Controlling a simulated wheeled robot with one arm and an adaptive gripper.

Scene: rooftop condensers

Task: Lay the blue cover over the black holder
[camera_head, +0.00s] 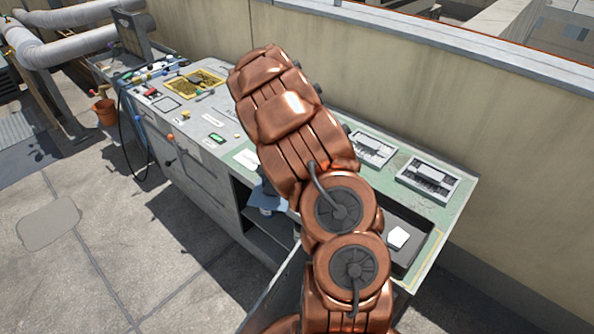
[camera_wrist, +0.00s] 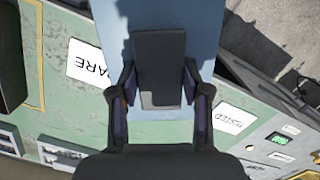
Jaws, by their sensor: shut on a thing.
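The blue cover (camera_wrist: 112,22) is a flat light-blue sheet under my gripper (camera_wrist: 160,88) in the wrist view. My gripper's two fingers are shut on a dark grey upright block on the cover, which looks like its grip. In the head view, part of the blue cover (camera_head: 266,199) shows at the bench's front edge, left of my arm; my gripper is hidden there. A black tray-like holder (camera_head: 412,258) lies at the bench's right end, partly behind my arm, with a white piece inside. A dark edge at the wrist view's left (camera_wrist: 10,62) may be the same holder.
The green-topped bench (camera_head: 207,117) runs along a beige wall. Two grey framed units (camera_head: 428,179) stand behind the holder. A SPARE card (camera_wrist: 92,66) and a TESTED card (camera_wrist: 233,116) lie on either side of the cover. A yellow tray (camera_head: 194,82) and small tools are farther left.

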